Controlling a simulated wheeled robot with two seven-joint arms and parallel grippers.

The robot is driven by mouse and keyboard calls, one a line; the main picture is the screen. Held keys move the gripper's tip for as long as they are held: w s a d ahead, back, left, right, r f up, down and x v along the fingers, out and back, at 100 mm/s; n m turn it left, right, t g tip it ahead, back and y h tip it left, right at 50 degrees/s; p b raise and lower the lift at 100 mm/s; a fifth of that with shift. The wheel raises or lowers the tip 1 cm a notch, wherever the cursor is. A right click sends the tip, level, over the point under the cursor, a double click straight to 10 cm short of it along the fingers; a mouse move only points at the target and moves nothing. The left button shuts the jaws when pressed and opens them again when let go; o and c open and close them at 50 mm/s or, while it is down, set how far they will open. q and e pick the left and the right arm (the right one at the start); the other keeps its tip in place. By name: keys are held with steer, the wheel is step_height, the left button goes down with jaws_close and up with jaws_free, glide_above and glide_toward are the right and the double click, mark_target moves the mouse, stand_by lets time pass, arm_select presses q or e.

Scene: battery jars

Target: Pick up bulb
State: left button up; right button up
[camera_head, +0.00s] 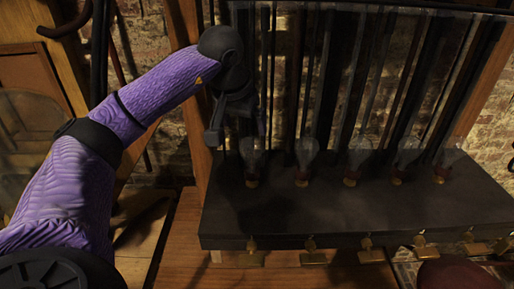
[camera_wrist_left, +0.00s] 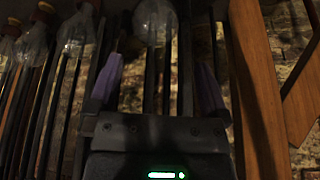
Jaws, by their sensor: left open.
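Several clear glass bulbs with brass bases stand upright in a row on a dark shelf (camera_head: 320,215) in the head view. The leftmost bulb (camera_head: 253,160) is partly in shadow close to my left gripper (camera_head: 238,128), which points down above it. In the left wrist view, a bulb (camera_wrist_left: 155,22) shows between and beyond the two open purple fingers of the left gripper (camera_wrist_left: 158,65). No contact is visible, and nothing is held. Other bulbs (camera_wrist_left: 76,35) stand to its left there. My right gripper is not in view.
Tall dark rods and glass panes rise behind the bulbs. Brass fittings (camera_head: 313,252) line the shelf's front edge. A wooden post (camera_head: 200,150) stands at the shelf's left end, beside my arm. A dark red rounded object (camera_head: 455,276) is cut off at the lower right.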

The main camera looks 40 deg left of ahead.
mark_target(252, 142)
arm_select(q)
steer(key=x, duration=0.7)
steer(key=shift+w+d+f, duration=0.2)
steer(key=shift+w+d, duration=0.05)
steer(key=c, duration=1.3)
